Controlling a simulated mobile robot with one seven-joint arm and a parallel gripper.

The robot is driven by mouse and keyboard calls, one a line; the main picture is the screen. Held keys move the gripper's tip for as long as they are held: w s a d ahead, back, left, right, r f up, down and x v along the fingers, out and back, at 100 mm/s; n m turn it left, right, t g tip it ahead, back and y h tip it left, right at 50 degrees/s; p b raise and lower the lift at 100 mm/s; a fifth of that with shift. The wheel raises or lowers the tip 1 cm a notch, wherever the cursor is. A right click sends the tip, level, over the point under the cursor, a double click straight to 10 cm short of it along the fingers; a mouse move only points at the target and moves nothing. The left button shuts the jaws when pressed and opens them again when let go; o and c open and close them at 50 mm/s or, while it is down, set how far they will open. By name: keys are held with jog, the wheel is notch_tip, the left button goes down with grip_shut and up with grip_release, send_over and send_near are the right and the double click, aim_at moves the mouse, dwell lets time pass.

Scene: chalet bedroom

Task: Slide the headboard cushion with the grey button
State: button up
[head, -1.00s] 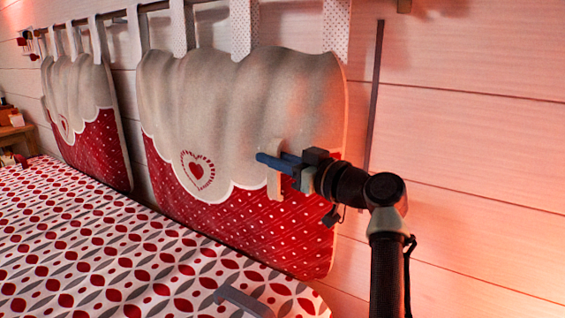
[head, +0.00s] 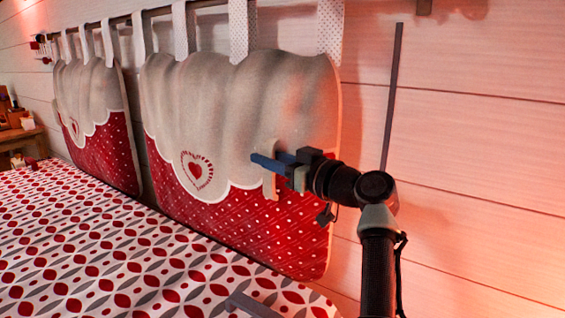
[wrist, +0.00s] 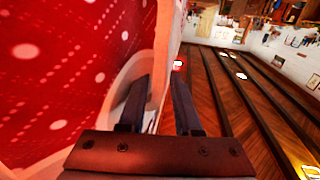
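The near headboard cushion (head: 235,110), cream above and dotted red below with a stitched heart, hangs by fabric loops from a rail. No grey button is clear to me on it. A second, similar cushion (head: 92,90) hangs just to its left. A small cream tab (head: 271,188) stands out from the near cushion's right part. My gripper (head: 268,163) reaches it from the right, a blue finger lying across the tab. In the wrist view my gripper (wrist: 160,100) has its two dark fingers apart beside the red cloth; whether they touch the tab is hard to tell.
The bed (head: 110,250) with a red and grey patterned cover lies below the cushions. A dark vertical strip (head: 392,95) is on the pale plank wall to the right, with bare wall between. A small wooden bedside shelf (head: 18,135) stands at far left.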

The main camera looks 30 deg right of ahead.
jog(key=p+v, duration=0.1)
jog(key=v, duration=1.1)
jog(key=shift+s+p, duration=0.35)
jog(key=shift+d, duration=0.1)
